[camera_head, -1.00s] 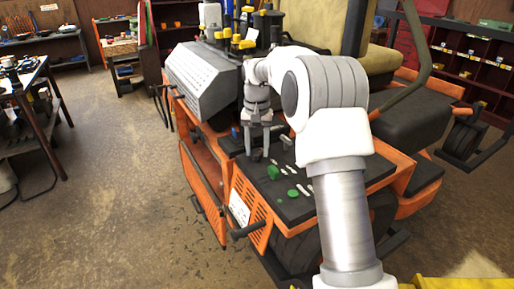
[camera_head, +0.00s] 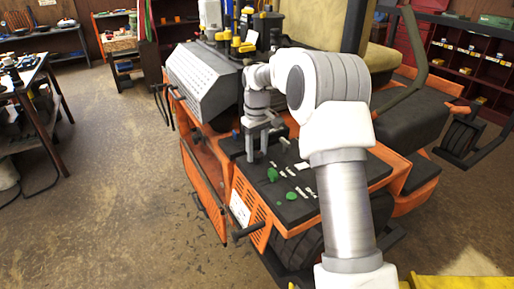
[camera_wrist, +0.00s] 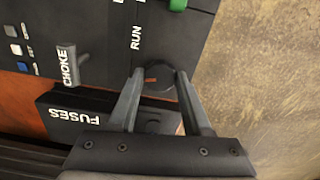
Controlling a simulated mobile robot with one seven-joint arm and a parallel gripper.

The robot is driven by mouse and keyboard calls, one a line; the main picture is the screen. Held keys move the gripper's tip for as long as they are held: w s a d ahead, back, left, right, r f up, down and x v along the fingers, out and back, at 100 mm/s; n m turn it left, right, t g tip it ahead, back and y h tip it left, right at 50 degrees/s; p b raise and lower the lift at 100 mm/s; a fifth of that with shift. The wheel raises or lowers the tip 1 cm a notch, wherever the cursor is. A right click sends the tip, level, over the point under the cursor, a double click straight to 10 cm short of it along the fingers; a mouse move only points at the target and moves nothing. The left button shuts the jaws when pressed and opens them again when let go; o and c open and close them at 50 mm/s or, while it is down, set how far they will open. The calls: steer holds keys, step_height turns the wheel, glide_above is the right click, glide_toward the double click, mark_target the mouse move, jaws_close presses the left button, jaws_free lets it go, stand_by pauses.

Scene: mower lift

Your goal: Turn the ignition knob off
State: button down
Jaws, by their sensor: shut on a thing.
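The ignition knob (camera_wrist: 157,80) is a dark round knob with a red-orange mark, beside the RUN label (camera_wrist: 136,38) on the black control panel (camera_wrist: 105,60). My gripper (camera_wrist: 158,72) has one finger on each side of the knob and is shut on it. In the head view my gripper (camera_head: 257,158) reaches down to the panel (camera_head: 300,205) of the orange mower, and the knob is hard to make out between the fingers.
A grey CHOKE lever (camera_wrist: 67,65) and a black FUSES box (camera_wrist: 85,113) sit close to my gripper. Green knobs (camera_head: 272,175) and several pale labels lie nearer on the panel. The mower's grey hood (camera_head: 205,80) stands behind left. The floor to the left is open.

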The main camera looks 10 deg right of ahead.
mark_target(257, 154)
steer(key=shift+n+p, duration=0.4)
steer(key=shift+n, duration=1.1)
steer(key=shift+c, duration=1.7)
jaws_free()
step_height(257, 154, up, 18)
steer(key=shift+f, duration=0.25)
